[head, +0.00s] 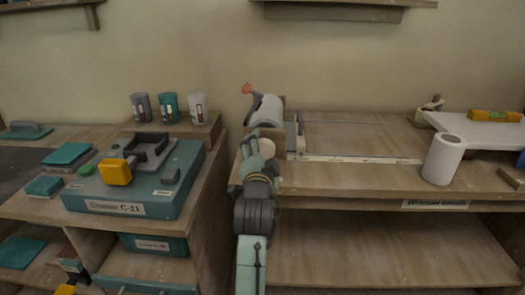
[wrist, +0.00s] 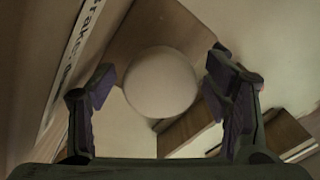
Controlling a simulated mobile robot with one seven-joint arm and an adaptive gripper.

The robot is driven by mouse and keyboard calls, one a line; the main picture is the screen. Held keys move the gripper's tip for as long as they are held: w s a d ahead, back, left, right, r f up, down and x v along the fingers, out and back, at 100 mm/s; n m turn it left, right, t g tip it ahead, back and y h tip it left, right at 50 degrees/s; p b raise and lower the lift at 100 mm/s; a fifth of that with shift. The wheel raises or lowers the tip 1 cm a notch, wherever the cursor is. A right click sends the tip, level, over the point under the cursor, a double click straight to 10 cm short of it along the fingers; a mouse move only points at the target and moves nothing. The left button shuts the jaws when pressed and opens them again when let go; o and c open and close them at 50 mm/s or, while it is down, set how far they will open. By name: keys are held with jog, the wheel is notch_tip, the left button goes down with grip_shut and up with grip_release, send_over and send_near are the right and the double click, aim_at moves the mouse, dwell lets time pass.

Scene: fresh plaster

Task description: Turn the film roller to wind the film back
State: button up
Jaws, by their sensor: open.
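The film roller (head: 265,108) is a pale cylinder with a red-tipped crank at its upper left. It sits in a wooden bracket (head: 272,132) at the left end of the window bench. My gripper (head: 257,142) is in front of the bracket and hides part of it. In the wrist view, a round pale end (wrist: 160,82), which looks like the roller's, lies between the two spread fingers of my gripper (wrist: 161,78). Both fingers appear apart from it. The crank cannot be made out in the wrist view.
A pale ruler strip (head: 360,160) runs along the bench. A white roll (head: 443,160) stands upright at the right, beside a white board (head: 480,128).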

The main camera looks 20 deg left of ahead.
jog(key=v, duration=0.7)
jog(key=shift+s, duration=0.1)
jog(key=shift+r, duration=0.1)
